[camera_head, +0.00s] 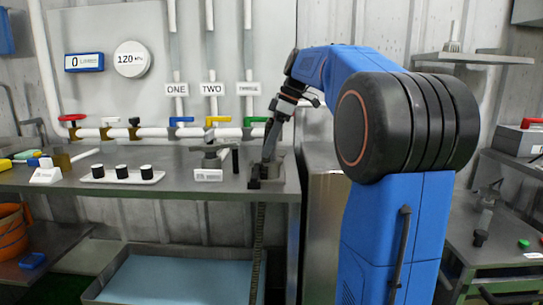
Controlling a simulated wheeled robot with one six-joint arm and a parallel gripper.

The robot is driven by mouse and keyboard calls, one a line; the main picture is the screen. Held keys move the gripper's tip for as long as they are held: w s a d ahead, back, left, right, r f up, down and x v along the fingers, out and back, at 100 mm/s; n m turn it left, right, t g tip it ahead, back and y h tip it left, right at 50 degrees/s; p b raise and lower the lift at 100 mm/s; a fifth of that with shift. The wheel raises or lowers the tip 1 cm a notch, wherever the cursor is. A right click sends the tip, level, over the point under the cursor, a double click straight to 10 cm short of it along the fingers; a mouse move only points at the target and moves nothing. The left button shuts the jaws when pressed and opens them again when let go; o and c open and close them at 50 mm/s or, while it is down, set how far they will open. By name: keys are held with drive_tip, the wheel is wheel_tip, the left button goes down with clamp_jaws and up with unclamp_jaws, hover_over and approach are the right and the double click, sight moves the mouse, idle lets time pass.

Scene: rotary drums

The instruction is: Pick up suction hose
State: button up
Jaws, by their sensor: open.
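The suction hose (257,250) is a dark, ribbed hose that hangs down in front of the bench, below its right end. Above it, a dark block-like fitting (254,184) sits at the bench's front edge; I cannot tell whether it is the hose's end. My gripper (269,158) points down just above and behind this fitting. It is open, and the fingers are small and dark here, so contact is unclear. A grey base stands behind the fitting, partly hidden by my gripper.
The grey bench (215,189) holds a white tray with three black knobs (122,175) and a small clamp-like device (209,158). Pipes with coloured valve handles (218,120) run behind. A shallow blue-floored basin (175,280) lies below. A metal cabinet (327,230) stands to the right.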

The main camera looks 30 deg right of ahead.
drive_tip(key=shift+x, duration=0.8)
clamp_jaws()
drive_tip(key=shift+r, duration=0.1)
wheel_tip(320, 180, up, 10)
drive_tip(key=shift+f, duration=0.1)
